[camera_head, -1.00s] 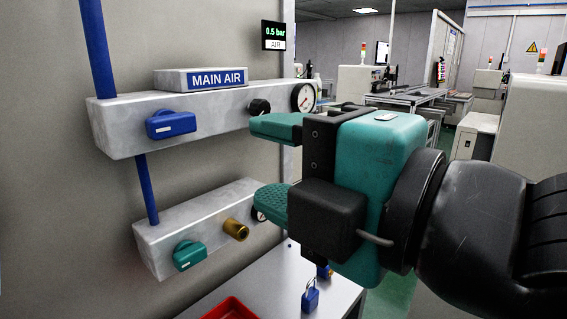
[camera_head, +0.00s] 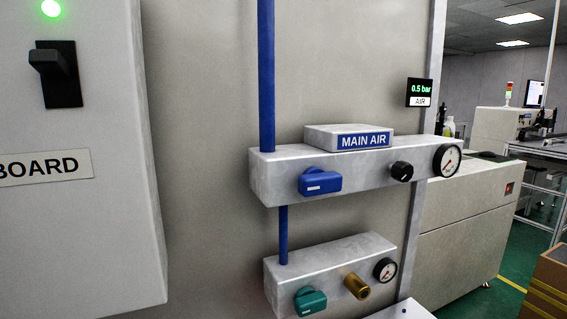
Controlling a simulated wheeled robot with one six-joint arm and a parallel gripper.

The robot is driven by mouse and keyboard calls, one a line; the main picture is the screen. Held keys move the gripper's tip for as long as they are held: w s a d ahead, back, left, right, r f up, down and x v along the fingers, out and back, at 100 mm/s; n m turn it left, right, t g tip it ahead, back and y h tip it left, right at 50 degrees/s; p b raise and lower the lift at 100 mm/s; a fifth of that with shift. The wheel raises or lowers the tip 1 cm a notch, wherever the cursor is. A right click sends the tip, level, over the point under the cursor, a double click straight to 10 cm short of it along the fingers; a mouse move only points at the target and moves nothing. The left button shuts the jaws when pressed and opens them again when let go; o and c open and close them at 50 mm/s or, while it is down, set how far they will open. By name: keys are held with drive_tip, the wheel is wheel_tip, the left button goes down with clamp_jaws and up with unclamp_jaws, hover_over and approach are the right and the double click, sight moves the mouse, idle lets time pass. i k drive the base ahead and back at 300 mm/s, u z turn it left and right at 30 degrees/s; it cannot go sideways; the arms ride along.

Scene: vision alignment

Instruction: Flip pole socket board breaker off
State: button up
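A pale grey board box (camera_head: 105,225) fills the left of the view. Its label (camera_head: 45,167) reads "BOARD"; the start of the text is cut off by the picture edge. Above the label is a breaker switch with a black plate (camera_head: 64,92) and a dark lever (camera_head: 50,62). The lever sticks out near the upper part of the plate. A green lamp (camera_head: 50,9) glows above the switch. My gripper is not in view.
To the right on the wall are the "MAIN AIR" block (camera_head: 270,170) with a blue handle (camera_head: 320,181) and a gauge (camera_head: 447,160), and a lower block (camera_head: 330,262) with a teal handle (camera_head: 310,301). A display (camera_head: 419,92) reads 0.5 bar. A cardboard box (camera_head: 535,290) stands at far right.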

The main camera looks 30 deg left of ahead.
sight(50, 63)
drive_tip(key=u, duration=2.4)
